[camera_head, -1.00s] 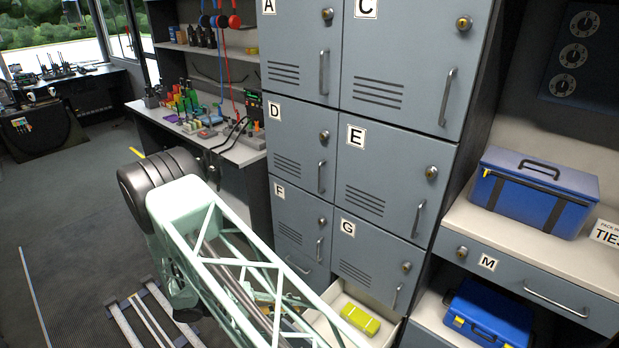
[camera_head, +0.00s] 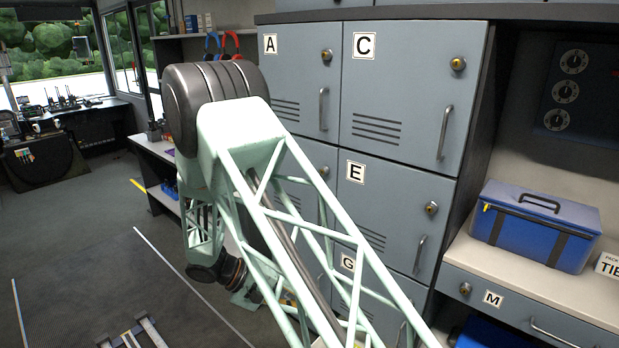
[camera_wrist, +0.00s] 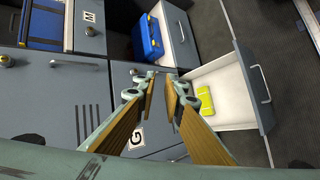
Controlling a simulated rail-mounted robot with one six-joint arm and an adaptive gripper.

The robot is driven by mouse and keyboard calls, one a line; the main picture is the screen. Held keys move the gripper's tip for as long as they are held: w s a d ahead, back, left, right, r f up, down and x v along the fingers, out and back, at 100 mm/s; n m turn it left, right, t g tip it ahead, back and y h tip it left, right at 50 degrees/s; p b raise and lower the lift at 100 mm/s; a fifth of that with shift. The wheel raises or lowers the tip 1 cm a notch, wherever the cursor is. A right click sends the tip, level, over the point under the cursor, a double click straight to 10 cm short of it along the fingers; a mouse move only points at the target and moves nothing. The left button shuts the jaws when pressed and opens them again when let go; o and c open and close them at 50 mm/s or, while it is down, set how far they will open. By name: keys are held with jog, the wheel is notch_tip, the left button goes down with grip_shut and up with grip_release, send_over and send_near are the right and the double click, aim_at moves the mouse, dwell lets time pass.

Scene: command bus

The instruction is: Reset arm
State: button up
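My arm (camera_head: 280,190) is raised and folded across the middle of the head view, in front of the lockers. My gripper (camera_wrist: 163,82) shows in the wrist view with its two brown-padded fingers apart and nothing between them. Beyond it is an open white drawer (camera_wrist: 200,80) holding a yellow-green item (camera_wrist: 207,103). The gripper is clear of both. In the head view my arm hides most of the drawer area, and the gripper cannot be made out there.
Grey lockers with door C (camera_head: 402,85) and door E (camera_head: 385,210) stand close behind my arm. A blue case (camera_head: 535,225) sits on the right-hand counter, above drawer M (camera_head: 525,305). Another blue case (camera_wrist: 147,38) is below. The floor at left (camera_head: 80,240) is mostly clear.

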jog(key=s+d+r+m+g+y, duration=0.15)
jog(key=s+d+r, duration=0.35)
jog(key=r, duration=0.5)
jog(key=s+d+r+y, duration=0.2)
jog(key=s+d+r, duration=0.25)
jog(key=r, duration=0.45)
jog(key=s+d+r+m+g+y, duration=0.15)
jog(key=s+d+r, duration=0.35)
jog(key=r, duration=0.5)
jog(key=s+d+r+t+y, duration=0.2)
jog(key=s+r, duration=0.1)
jog(key=s, duration=0.5)
jog(key=s+d+r+t+y, duration=0.1)
jog(key=s+r, duration=0.3)
jog(key=s, duration=0.4)
jog(key=s+d+r+t+y, duration=0.2)
jog(key=s+r, duration=0.2)
jog(key=s, duration=0.4)
jog(key=shift+s+d+r+t+y, duration=0.25)
jog(key=shift+s+d+t+y, duration=0.05)
jog(key=shift+s+d+y, duration=0.1)
